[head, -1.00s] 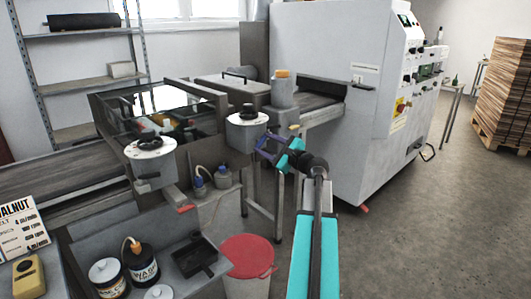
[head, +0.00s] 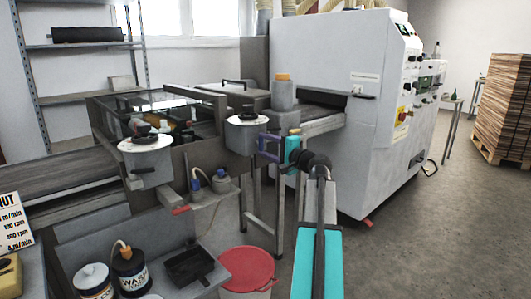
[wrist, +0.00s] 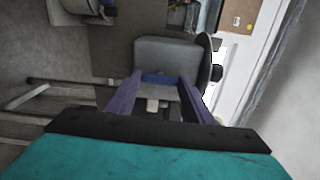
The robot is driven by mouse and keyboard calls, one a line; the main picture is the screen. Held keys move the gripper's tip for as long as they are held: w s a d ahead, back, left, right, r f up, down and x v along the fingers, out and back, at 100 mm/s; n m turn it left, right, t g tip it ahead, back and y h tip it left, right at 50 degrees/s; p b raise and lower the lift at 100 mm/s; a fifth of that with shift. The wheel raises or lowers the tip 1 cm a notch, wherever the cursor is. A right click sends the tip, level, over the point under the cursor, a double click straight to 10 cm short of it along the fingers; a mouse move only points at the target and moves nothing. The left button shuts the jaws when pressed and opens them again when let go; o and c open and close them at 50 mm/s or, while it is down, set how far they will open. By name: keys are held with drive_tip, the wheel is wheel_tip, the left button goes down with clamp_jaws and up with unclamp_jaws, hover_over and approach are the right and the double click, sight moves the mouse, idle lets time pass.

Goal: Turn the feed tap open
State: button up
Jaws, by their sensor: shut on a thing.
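A blue bar-shaped handle (wrist: 158,79), which looks like the tap, sits against the front of a grey box (wrist: 165,52) in the wrist view. My gripper (wrist: 158,82) has its two purple fingers on either side of this bar and is shut on it. In the head view my gripper (head: 266,148) is at the front of the right-hand grey box (head: 240,138) with the round white-rimmed top. The handle is hidden behind the fingers there. A red handle (head: 181,210) shows lower left, under the other round-topped unit (head: 146,143), apart from my gripper.
Below are a red-lidded bin (head: 247,266), a black tray (head: 188,262) and jars such as a black one (head: 131,272). A grey cylinder with an orange cap (head: 283,92) stands behind my gripper. The large white machine (head: 345,90) is right.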

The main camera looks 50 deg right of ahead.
drive_tip(key=shift+n, duration=0.3)
drive_tip(key=o, duration=1.1)
drive_tip(key=shift+c, duration=0.2)
drive_tip(key=s+a+p, duration=0.1)
drive_tip(key=s, duration=1.2)
drive_tip(key=shift+s, duration=0.4)
